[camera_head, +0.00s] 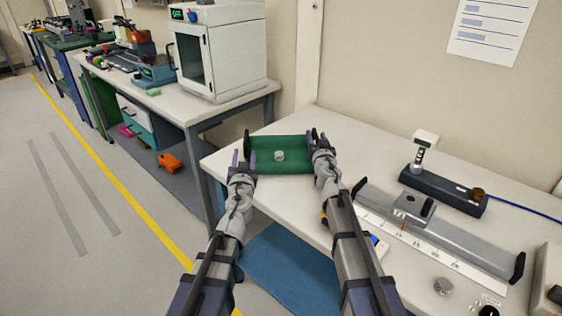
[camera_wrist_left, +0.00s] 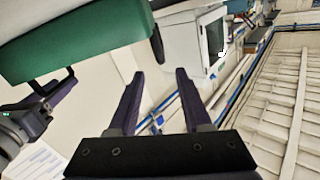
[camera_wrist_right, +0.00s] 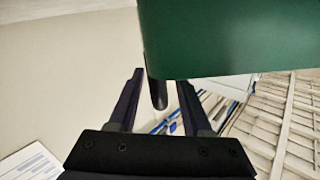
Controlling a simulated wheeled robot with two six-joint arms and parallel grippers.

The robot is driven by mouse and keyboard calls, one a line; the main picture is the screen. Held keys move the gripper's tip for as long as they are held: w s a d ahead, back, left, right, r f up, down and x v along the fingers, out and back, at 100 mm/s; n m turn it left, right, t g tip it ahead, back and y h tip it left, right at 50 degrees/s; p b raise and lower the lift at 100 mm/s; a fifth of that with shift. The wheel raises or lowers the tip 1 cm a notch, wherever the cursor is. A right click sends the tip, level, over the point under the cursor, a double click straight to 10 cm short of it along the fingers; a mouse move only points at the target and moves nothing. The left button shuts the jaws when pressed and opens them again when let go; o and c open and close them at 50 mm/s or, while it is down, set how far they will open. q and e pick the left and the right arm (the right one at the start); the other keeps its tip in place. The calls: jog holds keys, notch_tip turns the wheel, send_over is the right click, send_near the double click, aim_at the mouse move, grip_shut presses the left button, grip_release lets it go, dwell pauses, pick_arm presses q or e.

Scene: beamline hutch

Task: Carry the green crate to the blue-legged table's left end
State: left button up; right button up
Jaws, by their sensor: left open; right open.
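The green crate (camera_head: 285,167) sits on the far left part of the near white table (camera_head: 370,150), with a small pale object (camera_head: 279,155) in it. It has a black handle at each end. My left gripper (camera_head: 243,158) is open at the crate's left end; in the left wrist view a black handle (camera_wrist_left: 157,46) lies just beyond and between its fingertips. My right gripper (camera_head: 318,142) is open at the right end; in the right wrist view a black handle (camera_wrist_right: 157,92) stands between its fingers. Whether the fingers touch the handles I cannot tell.
Another table (camera_head: 190,115) with dark legs stands at the left, bearing a white cabinet (camera_head: 218,50) and instruments. A grey rail (camera_head: 430,225) and a dark device (camera_head: 443,188) lie right of the crate. Floor with a yellow line (camera_head: 120,190) is open at left.

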jog(key=s, duration=0.7)
jog(key=shift+s+d, duration=0.25)
jog(key=shift+s, duration=0.05)
